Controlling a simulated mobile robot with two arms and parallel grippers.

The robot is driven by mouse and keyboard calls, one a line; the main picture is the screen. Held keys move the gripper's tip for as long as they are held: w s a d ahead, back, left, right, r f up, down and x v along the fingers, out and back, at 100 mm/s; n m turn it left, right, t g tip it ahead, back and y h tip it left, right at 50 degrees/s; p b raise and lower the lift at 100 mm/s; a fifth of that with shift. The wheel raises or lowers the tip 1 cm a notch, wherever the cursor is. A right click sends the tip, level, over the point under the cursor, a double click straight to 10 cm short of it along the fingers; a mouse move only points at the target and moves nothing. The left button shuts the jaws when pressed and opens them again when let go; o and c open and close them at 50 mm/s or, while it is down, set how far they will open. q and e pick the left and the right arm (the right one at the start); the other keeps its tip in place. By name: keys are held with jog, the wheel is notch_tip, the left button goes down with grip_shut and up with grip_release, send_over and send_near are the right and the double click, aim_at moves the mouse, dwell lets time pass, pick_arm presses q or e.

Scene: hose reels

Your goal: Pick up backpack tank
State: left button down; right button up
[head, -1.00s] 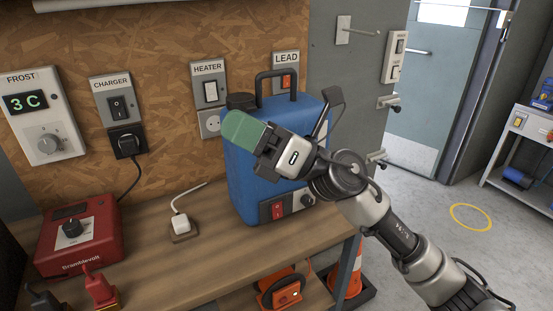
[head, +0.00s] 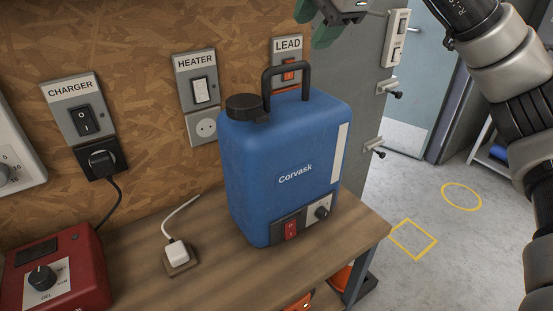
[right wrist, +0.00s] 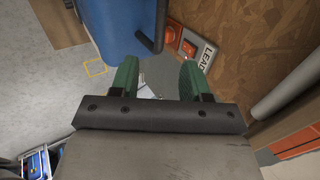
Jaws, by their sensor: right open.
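The backpack tank (head: 282,170) is a blue canister marked Corvask, upright on the wooden bench. It has a black cap, a dark carry handle (head: 287,72) on top, and a red switch and knob low on its front. My right gripper (head: 318,30) is only partly in the head view, at the top edge, above and a little right of the handle. In the right wrist view the gripper (right wrist: 157,82) has its green fingers apart with nothing between them. There the tank (right wrist: 118,25) and its handle (right wrist: 153,38) lie just beyond the fingers. My left gripper is not in view.
The bench (head: 215,270) also holds a red charger box (head: 60,275) at left and a white plug on a small block (head: 177,255). Labelled switches line the chipboard wall behind. Bare floor (head: 400,270) with yellow markings lies to the right.

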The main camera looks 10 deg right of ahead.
aim_at(298, 63)
jog(key=x, duration=0.4)
jog(key=shift+s+f, duration=0.15)
jog(key=shift+f, duration=0.05)
jog(key=x, duration=0.1)
jog(key=p+x, duration=0.1)
jog(key=x, duration=0.1)
jog(key=d+x, duration=0.1)
jog(key=x, duration=0.1)
jog(key=shift+w+r, duration=0.15)
jog(key=shift+w, duration=0.15)
jog(key=shift+a, duration=0.1)
jog(key=shift+c, duration=1.1)
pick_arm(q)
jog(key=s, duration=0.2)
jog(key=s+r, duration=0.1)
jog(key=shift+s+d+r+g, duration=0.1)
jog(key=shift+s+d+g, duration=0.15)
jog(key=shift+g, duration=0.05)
pick_arm(e)
grip_shut()
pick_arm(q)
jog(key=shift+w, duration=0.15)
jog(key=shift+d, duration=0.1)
